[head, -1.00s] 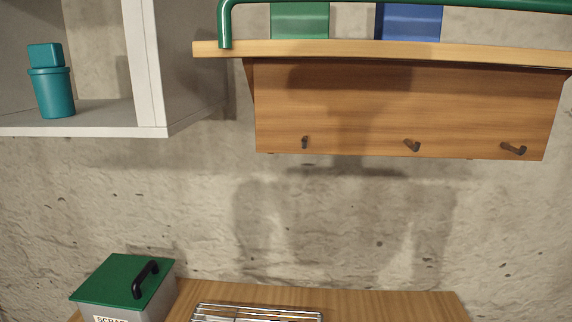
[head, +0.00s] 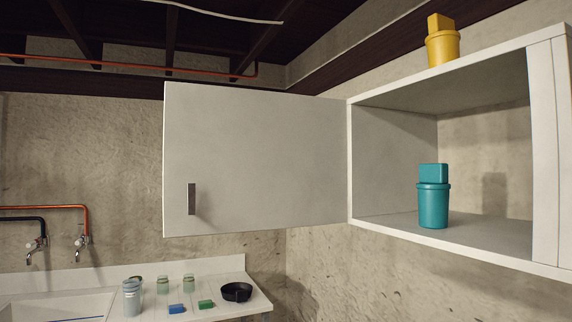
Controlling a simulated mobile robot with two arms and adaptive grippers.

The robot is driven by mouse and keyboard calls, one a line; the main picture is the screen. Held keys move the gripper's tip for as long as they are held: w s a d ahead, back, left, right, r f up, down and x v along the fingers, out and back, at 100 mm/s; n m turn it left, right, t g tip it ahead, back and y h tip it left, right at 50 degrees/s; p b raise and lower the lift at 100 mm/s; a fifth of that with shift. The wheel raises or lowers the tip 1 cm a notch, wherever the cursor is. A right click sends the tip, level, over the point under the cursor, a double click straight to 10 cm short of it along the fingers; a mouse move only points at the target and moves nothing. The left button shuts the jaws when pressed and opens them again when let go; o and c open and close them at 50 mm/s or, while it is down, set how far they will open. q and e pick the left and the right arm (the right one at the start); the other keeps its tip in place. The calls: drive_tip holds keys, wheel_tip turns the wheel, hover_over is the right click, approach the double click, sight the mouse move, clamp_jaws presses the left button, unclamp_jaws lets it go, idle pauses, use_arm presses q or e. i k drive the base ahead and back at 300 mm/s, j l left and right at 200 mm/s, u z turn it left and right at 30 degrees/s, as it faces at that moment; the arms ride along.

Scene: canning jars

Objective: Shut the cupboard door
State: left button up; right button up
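The cupboard (head: 543,150) is a pale wall unit at the right of the head view, with its inside in plain sight. Its door (head: 265,155) stands wide open, swung out to the left from the cupboard's left edge. A small grey upright handle (head: 191,198) is near the door's lower left corner. A teal canister with a block-like top (head: 433,203) stands inside on the cupboard floor. A yellow canister (head: 441,46) stands on top of the cupboard. Neither of my grippers shows in this view.
Below the door, a pale counter (head: 225,268) holds several glass jars (head: 132,297), a blue block (head: 177,309), a green block (head: 206,304) and a black round dish (head: 236,292). Taps (head: 82,241) stick out from the wall at left. The space before the door looks clear.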

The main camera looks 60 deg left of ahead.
sight(256, 160)
drive_tip(key=j+z, duration=0.1)
drive_tip(key=j, duration=0.45)
drive_tip(key=k+j, duration=0.15)
drive_tip(key=j, duration=0.35)
drive_tip(key=k+j+z, duration=0.15)
drive_tip(key=j, duration=0.4)
drive_tip(key=j+z, duration=0.1)
drive_tip(key=j, duration=0.45)
drive_tip(key=k+j, duration=0.2)
drive_tip(key=j, duration=0.3)
drive_tip(key=k+j+z, duration=0.15)
drive_tip(key=j, duration=0.4)
drive_tip(key=k+j, duration=0.1)
drive_tip(key=j, duration=0.4)
drive_tip(key=k+j+z, duration=0.15)
drive_tip(key=j, duration=0.35)
drive_tip(key=k+j+z, duration=0.1)
drive_tip(key=k, duration=0.2)
